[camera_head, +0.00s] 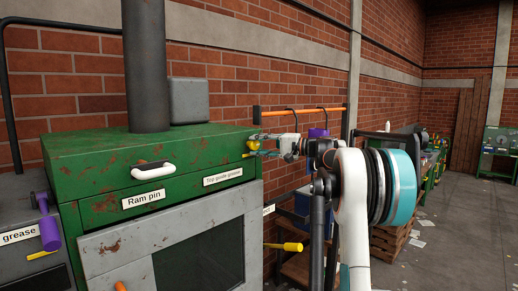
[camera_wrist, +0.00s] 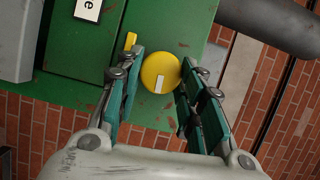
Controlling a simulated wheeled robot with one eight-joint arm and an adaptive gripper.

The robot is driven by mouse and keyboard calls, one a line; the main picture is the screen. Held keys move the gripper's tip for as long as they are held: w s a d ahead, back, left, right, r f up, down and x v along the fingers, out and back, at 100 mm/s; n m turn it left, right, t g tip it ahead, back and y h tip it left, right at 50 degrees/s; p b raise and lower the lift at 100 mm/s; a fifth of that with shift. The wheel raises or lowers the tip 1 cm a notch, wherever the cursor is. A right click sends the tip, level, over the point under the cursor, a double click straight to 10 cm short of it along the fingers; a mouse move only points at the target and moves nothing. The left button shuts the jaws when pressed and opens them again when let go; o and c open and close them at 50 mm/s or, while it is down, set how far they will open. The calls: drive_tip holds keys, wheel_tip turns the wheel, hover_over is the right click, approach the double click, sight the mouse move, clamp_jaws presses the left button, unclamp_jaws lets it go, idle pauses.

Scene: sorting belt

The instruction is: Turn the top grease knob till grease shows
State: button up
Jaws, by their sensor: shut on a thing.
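The top grease knob (camera_wrist: 160,73) is a round yellow disc with a white mark, on the green machine's face. It lies between the fingertips of my gripper (camera_wrist: 161,66) in the wrist view; the fingers are shut on it. In the head view the yellow knob (camera_head: 253,145) is at the right end of the green machine (camera_head: 150,160), with my gripper (camera_head: 263,145) reaching it from the right. A label reading "Top guide grease" (camera_head: 222,176) is on the machine's front. I see no grease around the knob.
A "Ram pin" label (camera_head: 143,199) sits below a white handle (camera_head: 153,170). A purple knob (camera_head: 49,232) is at the left. A yellow handle (camera_head: 290,247) sticks out lower right. An orange rail (camera_head: 300,111) hangs on the brick wall.

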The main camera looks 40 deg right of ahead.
drive_tip(key=shift+m, duration=0.3)
drive_tip(key=o, duration=1.1)
drive_tip(key=shift+d, duration=0.1)
drive_tip(key=shift+c, duration=0.2)
drive_tip(key=v, duration=1.2)
drive_tip(key=shift+f, duration=0.25)
